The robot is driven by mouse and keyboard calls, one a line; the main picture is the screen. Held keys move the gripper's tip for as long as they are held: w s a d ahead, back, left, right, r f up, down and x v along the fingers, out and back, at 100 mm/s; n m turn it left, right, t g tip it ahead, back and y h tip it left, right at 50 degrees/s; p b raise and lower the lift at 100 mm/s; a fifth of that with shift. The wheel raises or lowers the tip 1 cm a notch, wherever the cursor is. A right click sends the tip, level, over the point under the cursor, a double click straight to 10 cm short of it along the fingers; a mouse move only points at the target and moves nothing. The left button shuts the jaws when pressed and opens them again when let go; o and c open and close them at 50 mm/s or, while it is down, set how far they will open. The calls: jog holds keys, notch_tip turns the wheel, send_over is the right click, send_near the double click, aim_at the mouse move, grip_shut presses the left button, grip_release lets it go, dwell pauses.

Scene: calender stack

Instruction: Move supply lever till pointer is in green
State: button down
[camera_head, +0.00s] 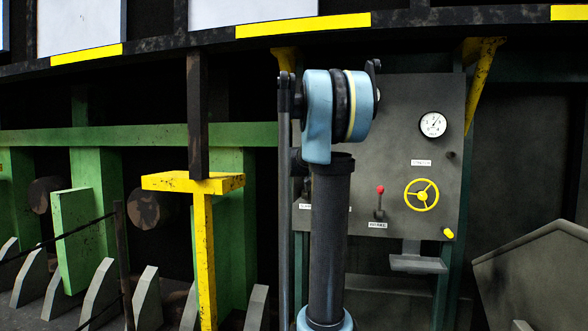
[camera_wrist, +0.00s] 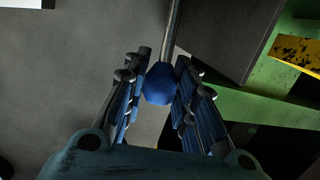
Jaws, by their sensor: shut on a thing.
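In the wrist view, my gripper (camera_wrist: 160,78) is shut on a blue knob (camera_wrist: 159,88) at the end of a thin metal lever rod (camera_wrist: 172,30). The fingers press the knob from both sides. In the head view, my arm hides the gripper and this lever. A round white gauge (camera_head: 433,124) with a dark pointer sits at the upper right of the grey panel (camera_head: 390,110). It is too small to tell a green zone or where the pointer stands in it. I cannot read which label belongs to the held lever.
A grey bracket (camera_head: 418,263) juts out below. A yellow post (camera_head: 205,250) and green frame parts (camera_head: 72,240) stand to the left.

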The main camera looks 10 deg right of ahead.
jog(key=c, duration=1.3)
grip_release()
jog(key=shift+s, duration=0.1)
jog(key=v, duration=1.1)
jog(key=shift+s, duration=0.3)
jog(key=shift+a, duration=0.15)
